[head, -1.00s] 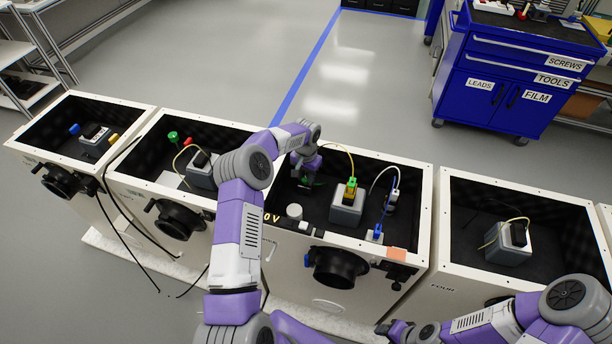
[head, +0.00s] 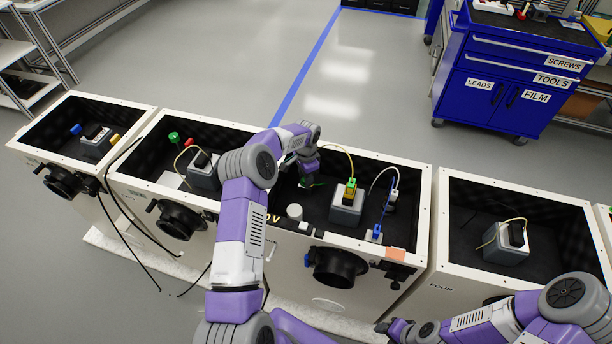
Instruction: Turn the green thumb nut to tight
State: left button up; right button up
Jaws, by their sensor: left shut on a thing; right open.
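My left gripper (head: 306,178) reaches down into the third open cabinet (head: 410,225). It is shut on a small green part at its fingertips, which looks like the green thumb nut (head: 309,185). The fingers and wrist hide most of this nut, so its seating cannot be made out. My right gripper (head: 384,328) is low at the front, outside the cabinets, with its fingers small and hard to make out; it is open. A separate green knob (head: 173,137) shows in the second cabinet.
Inside the third cabinet stand a grey block (head: 346,207) with a green-and-yellow top and yellow cable, a white cylinder (head: 294,212) and a blue-lead connector (head: 374,236). Cabinet walls surround my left gripper. A fourth cabinet (head: 450,262) stands to the right.

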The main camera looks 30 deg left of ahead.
dwell(0.5)
pick_arm(q)
jog(key=o, duration=1.1)
jog(key=shift+c, duration=0.2)
jog(key=shift+r, duration=0.1)
notch_tip(320, 180, up, 7)
jog(key=shift+r+p, duration=0.2)
jog(key=shift+p, duration=0.75)
